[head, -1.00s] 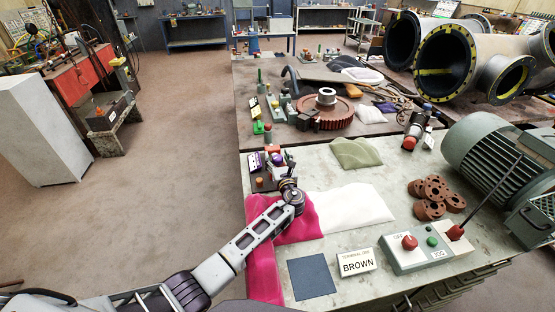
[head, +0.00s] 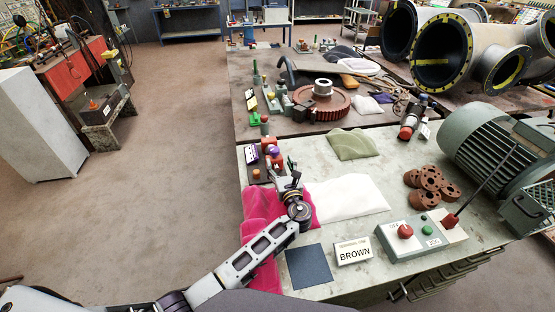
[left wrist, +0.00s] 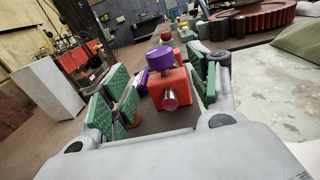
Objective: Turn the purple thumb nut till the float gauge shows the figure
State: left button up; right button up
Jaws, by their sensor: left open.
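A purple thumb nut (left wrist: 160,57) sits on top of a red block (left wrist: 172,86) with a shiny metal stub facing me in the left wrist view. My left gripper (left wrist: 160,72) is open, its green-padded fingers on either side of the nut and block in that view, with nothing held. In the head view the gripper (head: 287,174) is at the near side of the small fixture with the red block (head: 277,160). Another purple part (left wrist: 142,78) shows left of the block. I cannot make out a float gauge or its reading. My right gripper is not in view.
Magenta cloth (head: 262,205) and white cloth (head: 348,197) lie beside the arm. A "BROWN" sign (head: 353,251), a control box (head: 422,237), rusty rings (head: 430,185) and a green motor (head: 490,150) stand to the right.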

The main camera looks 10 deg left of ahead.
pick_arm(q)
jog(key=shift+v, duration=1.5)
